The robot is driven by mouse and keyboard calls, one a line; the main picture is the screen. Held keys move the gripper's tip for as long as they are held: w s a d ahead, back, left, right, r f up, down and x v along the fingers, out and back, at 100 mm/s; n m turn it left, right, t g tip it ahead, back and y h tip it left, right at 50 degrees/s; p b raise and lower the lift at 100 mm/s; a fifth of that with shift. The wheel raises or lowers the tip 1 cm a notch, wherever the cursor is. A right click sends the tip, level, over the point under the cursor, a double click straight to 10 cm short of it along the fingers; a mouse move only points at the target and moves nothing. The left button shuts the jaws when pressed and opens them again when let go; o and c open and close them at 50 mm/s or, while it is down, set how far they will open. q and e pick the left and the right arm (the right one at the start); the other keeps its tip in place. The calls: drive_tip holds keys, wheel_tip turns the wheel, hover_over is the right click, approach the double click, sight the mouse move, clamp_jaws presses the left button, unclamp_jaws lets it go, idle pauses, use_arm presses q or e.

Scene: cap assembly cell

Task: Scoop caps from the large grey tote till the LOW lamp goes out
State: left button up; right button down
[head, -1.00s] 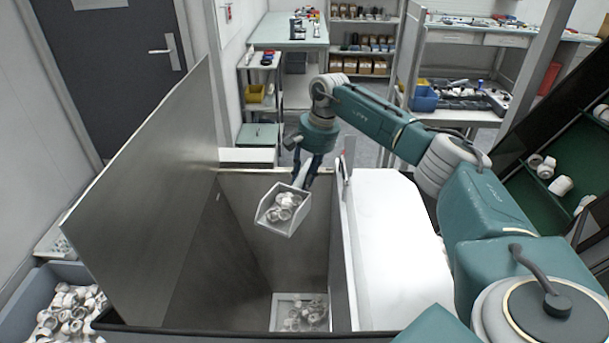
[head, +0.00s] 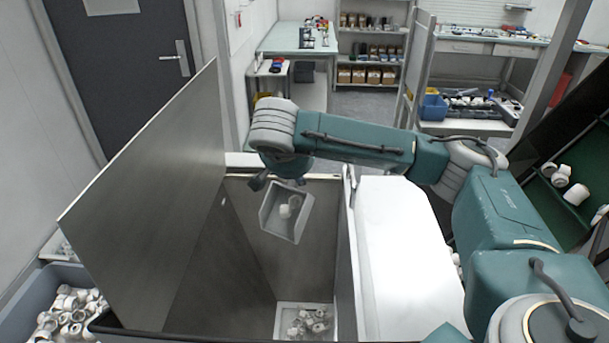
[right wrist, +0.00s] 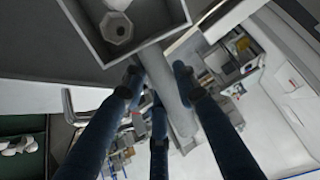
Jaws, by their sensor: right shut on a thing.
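The large grey tote (head: 25,296) stands at the lower left, with many white caps (head: 70,312) in it. My right gripper (head: 277,178) is above the open metal hopper (head: 225,235), shut on the handle of a grey scoop (head: 283,228). The scoop is tilted steeply over the hopper, with one or two white caps (head: 290,206) visible in it. In the right wrist view, the fingers (right wrist: 158,95) surround the scoop's handle (right wrist: 165,85), and a cap (right wrist: 116,28) shows in the scoop. Several caps (head: 308,322) lie at the hopper's bottom. No LOW lamp is visible. My left gripper is not in view.
A tall metal panel (head: 160,190) rises along the hopper's left side, between it and the door. A white surface (head: 400,250) lies right of the hopper. A dark green-lined unit (head: 540,205) holding several white parts is at the far right.

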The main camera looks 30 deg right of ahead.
sight(293, 182)
drive_tip(key=a+h, duration=0.1)
drive_tip(key=s+a+r+t+b, duration=0.1)
drive_tip(key=shift+a+r+h+b, duration=0.15)
drive_tip(key=shift+a+h+b, duration=0.15)
drive_tip(key=shift+h, duration=0.1)
drive_tip(key=p, duration=0.2)
drive_tip(key=r+p, duration=0.1)
drive_tip(key=p, duration=0.1)
drive_tip(key=shift+s+a+r+h, duration=0.2)
drive_tip(key=shift+s+a+h, duration=0.05)
drive_tip(key=shift+a+h, duration=0.15)
drive_tip(key=shift+s+a+f+t+p, duration=0.1)
drive_tip(key=shift+s+a+t+p, duration=0.25)
drive_tip(key=shift+p, duration=0.5)
drive_tip(key=shift+w+d, duration=0.1)
